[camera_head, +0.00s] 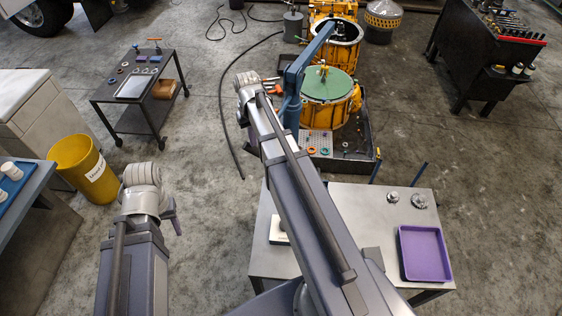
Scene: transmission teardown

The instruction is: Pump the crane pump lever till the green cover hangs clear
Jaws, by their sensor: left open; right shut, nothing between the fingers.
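The green cover (338,83) is a round plate over the orange transmission housing (328,112). From above I cannot tell whether there is a gap under it. The blue crane (294,78) stands beside it, its boom reaching up and right. The pump lever cannot be made out clearly; my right arm covers much of the crane's foot. My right gripper (270,83) is at the far end of that arm, left of the crane, small and partly hidden, shut and empty. My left gripper (175,221) is open over bare floor at lower left, mostly hidden by its wrist.
A grey table with a purple tray (425,253) and small metal parts is at lower right. A black cart (135,85) and yellow bin (83,170) stand left. A dark workbench (485,50) is at upper right. A black hose (228,120) lies on the floor.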

